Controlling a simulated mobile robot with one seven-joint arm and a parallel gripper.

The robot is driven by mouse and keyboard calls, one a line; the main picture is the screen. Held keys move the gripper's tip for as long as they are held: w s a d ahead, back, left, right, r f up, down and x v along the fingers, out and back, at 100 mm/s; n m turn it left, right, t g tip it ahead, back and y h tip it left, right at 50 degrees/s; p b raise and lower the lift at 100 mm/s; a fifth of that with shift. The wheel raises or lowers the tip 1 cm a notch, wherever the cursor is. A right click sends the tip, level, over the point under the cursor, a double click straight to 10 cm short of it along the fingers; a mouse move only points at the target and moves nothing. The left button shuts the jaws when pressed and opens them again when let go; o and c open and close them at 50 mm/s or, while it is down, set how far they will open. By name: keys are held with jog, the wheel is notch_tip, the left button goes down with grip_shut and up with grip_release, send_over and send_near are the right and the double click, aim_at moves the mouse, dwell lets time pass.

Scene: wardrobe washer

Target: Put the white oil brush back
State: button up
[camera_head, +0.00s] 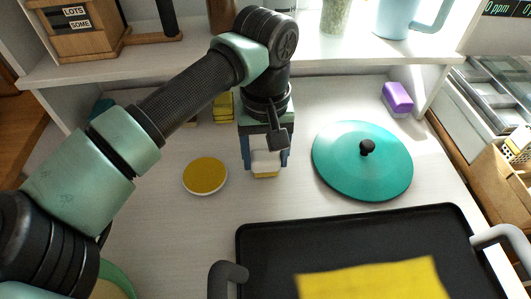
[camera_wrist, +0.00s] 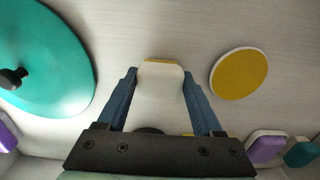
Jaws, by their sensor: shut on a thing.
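My gripper (camera_head: 266,166) is shut on the white oil brush (camera_head: 265,160), a pale block with a yellow edge. It is held low over the white counter, between a yellow disc and a teal lid. In the wrist view the brush (camera_wrist: 158,92) sits between the two blue fingers of my gripper (camera_wrist: 159,76), its yellow edge at the far end. Whether it touches the counter is unclear.
The yellow disc (camera_head: 205,176) lies left, the teal lid (camera_head: 363,160) right. A black tray (camera_head: 270,250) is in front, with a yellow thing (camera_head: 375,280) over it. A purple sponge (camera_head: 397,97) lies at the back right, below a white shelf (camera_head: 350,60).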

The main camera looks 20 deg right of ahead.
jog(key=shift+f, duration=0.4)
jog(key=o, duration=1.4)
jog(key=shift+r, duration=0.15)
notch_tip(320, 180, up, 12)
jog(key=p, duration=0.8)
jog(key=shift+s, duration=0.1)
